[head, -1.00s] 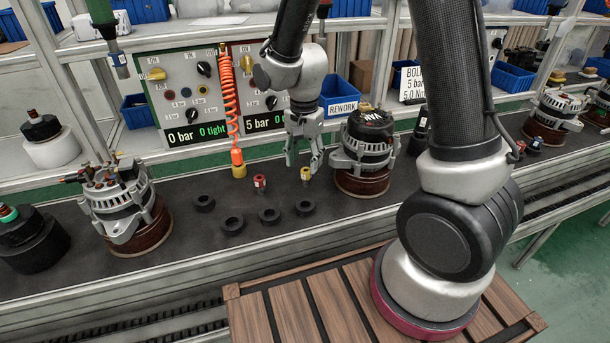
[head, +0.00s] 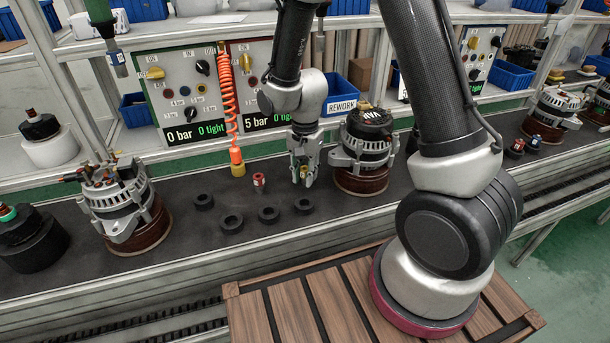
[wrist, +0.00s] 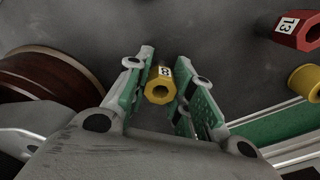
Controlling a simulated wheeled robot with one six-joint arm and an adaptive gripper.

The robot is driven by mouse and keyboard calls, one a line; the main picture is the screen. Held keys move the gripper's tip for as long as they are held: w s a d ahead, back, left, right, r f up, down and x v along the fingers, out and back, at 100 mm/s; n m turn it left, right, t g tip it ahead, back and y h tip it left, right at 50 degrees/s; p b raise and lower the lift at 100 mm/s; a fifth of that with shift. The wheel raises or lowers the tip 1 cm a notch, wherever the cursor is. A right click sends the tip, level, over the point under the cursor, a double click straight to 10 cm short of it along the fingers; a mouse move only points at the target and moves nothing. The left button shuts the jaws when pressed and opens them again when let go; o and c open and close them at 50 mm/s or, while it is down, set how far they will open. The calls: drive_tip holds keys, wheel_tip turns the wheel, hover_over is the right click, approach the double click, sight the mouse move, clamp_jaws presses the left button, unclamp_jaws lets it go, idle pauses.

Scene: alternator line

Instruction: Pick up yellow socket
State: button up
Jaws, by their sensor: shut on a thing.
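The yellow socket (wrist: 160,84), a small hexagonal piece with a white number label, is between the green-padded fingers of my gripper (wrist: 163,92) in the wrist view. In the head view my gripper (head: 303,178) points down at the belt, and only a bit of the yellow socket (head: 303,172) shows between the fingers. My gripper is shut on the yellow socket. Whether the socket still touches the belt cannot be told. The red socket (head: 259,181) stands to the left, apart from my gripper; it also shows in the wrist view (wrist: 297,30).
Several black rings, one of them (head: 304,206) just in front of my gripper, lie on the dark belt (head: 170,280). An alternator (head: 364,150) stands close on the right, another (head: 115,200) at left. An orange coiled hose (head: 229,100) hangs behind, its yellow end (head: 237,163) low.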

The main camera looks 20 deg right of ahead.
wheel_tip(320, 180, up, 10)
idle(0.6)
drive_tip(key=shift+o, duration=1.2)
drive_tip(key=shift+c, duration=1.2)
drive_tip(key=s+a+f, duration=0.1)
drive_tip(key=s, duration=0.2)
drive_tip(key=s+a+f, duration=0.1)
drive_tip(key=s, duration=0.2)
drive_tip(key=s+a+f, duration=0.1)
drive_tip(key=s+f, duration=0.1)
drive_tip(key=s, duration=0.1)
drive_tip(key=shift+s+a, duration=0.1)
drive_tip(key=shift+f, duration=1.8)
drive_tip(key=shift+f, duration=0.15)
